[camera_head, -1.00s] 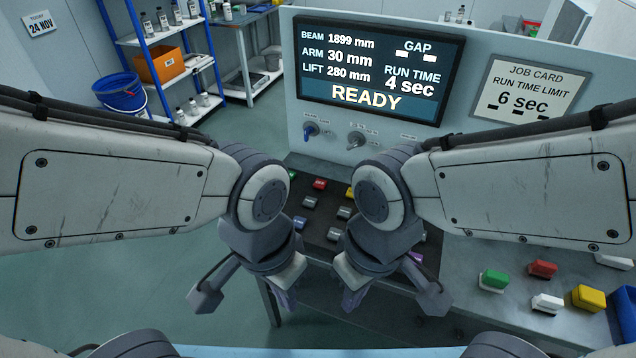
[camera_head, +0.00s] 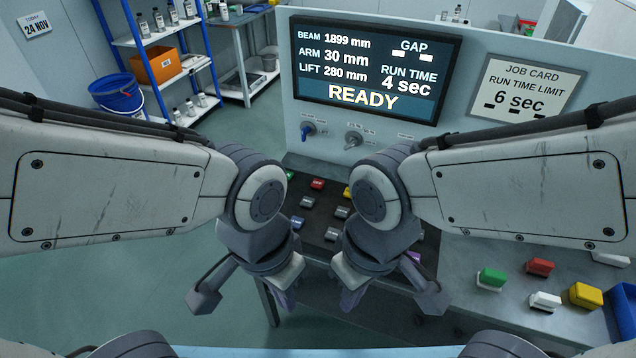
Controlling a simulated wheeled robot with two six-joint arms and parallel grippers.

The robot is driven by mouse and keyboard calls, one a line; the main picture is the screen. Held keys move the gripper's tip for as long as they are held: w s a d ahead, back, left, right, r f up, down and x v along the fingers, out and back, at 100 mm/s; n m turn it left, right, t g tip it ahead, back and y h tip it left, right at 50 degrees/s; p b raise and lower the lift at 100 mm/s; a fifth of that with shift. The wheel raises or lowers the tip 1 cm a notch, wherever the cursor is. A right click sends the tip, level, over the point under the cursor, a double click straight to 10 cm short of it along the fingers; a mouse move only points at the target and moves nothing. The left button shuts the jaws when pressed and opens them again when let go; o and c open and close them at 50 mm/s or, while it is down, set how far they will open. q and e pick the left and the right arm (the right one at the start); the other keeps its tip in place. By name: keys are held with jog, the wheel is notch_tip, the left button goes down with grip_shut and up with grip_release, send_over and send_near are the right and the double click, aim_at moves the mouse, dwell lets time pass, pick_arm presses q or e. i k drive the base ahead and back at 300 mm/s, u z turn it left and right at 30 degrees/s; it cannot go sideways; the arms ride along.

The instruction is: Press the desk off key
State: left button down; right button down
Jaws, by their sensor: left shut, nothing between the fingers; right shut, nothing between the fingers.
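A dark key panel (camera_head: 318,220) on the desk holds several coloured keys. A red key (camera_head: 317,184), a green key (camera_head: 290,175) at its left edge, grey keys (camera_head: 308,202) and a blue-grey key (camera_head: 297,222) show between my arms. A yellow key and a purple key are partly covered by my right arm. Lettering on the keys is too small to read, so I cannot tell which is the off key. My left gripper (camera_head: 284,298) is shut and empty in front of the desk edge. My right gripper (camera_head: 350,298) is shut and empty beside it.
A screen (camera_head: 378,68) reads READY, with run time 4 sec. A job card (camera_head: 527,88) gives a limit of 6 sec. Two knobs (camera_head: 354,140) sit below the screen. Loose green, red, white and yellow blocks (camera_head: 586,296) lie at the right. Shelving (camera_head: 160,60) stands behind left.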

aim_at(317, 184)
jog(key=k, duration=1.35)
jog(key=z, duration=0.35)
jog(key=i, duration=0.45)
jog(key=z, duration=0.55)
jog(key=i, duration=1.35)
jog(key=u, duration=0.85)
